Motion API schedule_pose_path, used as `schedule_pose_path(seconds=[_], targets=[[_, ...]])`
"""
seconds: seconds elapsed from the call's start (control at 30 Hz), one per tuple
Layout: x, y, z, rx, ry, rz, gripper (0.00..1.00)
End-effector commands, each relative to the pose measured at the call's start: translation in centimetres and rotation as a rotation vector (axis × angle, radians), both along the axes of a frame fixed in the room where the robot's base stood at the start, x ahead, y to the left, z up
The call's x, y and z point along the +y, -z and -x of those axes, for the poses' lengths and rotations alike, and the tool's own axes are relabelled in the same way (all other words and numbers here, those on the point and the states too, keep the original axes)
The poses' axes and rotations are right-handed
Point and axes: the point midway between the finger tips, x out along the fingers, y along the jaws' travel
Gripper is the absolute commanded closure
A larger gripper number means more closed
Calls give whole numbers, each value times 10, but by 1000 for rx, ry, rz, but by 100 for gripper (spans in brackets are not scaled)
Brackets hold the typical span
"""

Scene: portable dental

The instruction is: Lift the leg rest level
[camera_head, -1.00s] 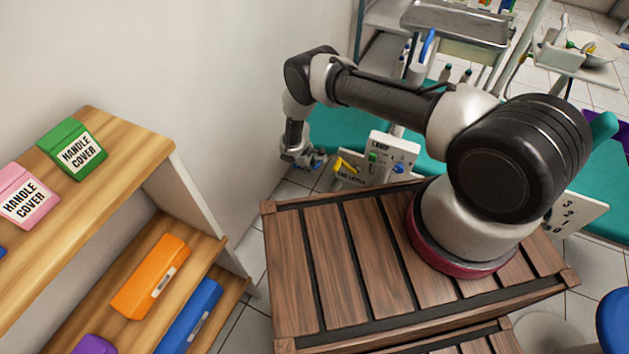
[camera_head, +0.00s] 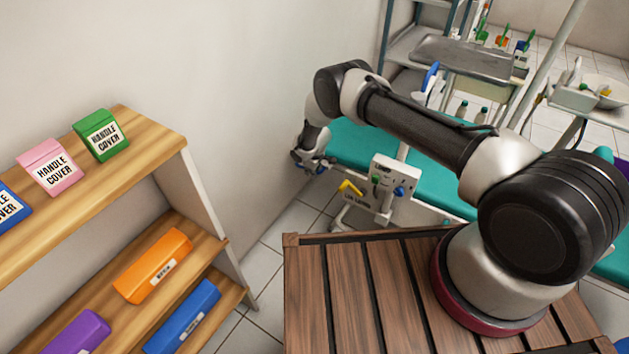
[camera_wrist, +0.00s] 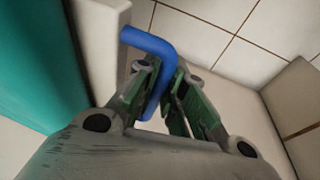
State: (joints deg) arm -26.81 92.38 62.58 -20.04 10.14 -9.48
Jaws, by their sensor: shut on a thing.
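My gripper (camera_head: 312,163) is at the left end of the teal chair's leg rest (camera_head: 348,143), near the wall. In the wrist view, its green-padded fingers (camera_wrist: 168,98) are shut on a blue bent handle (camera_wrist: 150,42). The handle comes out of a pale block (camera_wrist: 103,45) beside the teal cushion (camera_wrist: 35,70), bends, and runs down between the fingers. The handle's lower end is partly hidden by the gripper. Whether the leg rest is exactly level cannot be told.
A white control panel (camera_head: 395,182) with coloured knobs and a yellow lever (camera_head: 350,187) stands right of my gripper. A wooden shelf (camera_head: 150,150) with labelled boxes is at left. A metal tray (camera_head: 465,56) is behind the chair. The white wall (camera_head: 230,70) is close to my gripper.

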Motion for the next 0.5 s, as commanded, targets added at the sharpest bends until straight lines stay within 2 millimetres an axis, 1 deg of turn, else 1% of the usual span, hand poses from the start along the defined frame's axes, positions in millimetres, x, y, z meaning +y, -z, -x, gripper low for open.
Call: schedule_pose_path(seconds=[0.1, 0.27, 0.5], targets=[[0, -12, -7, -24, 2, -31, 100], [1, -27, -8, -50, 1, -68, 100], [1, -37, -8, -73, 3, -95, 100]])
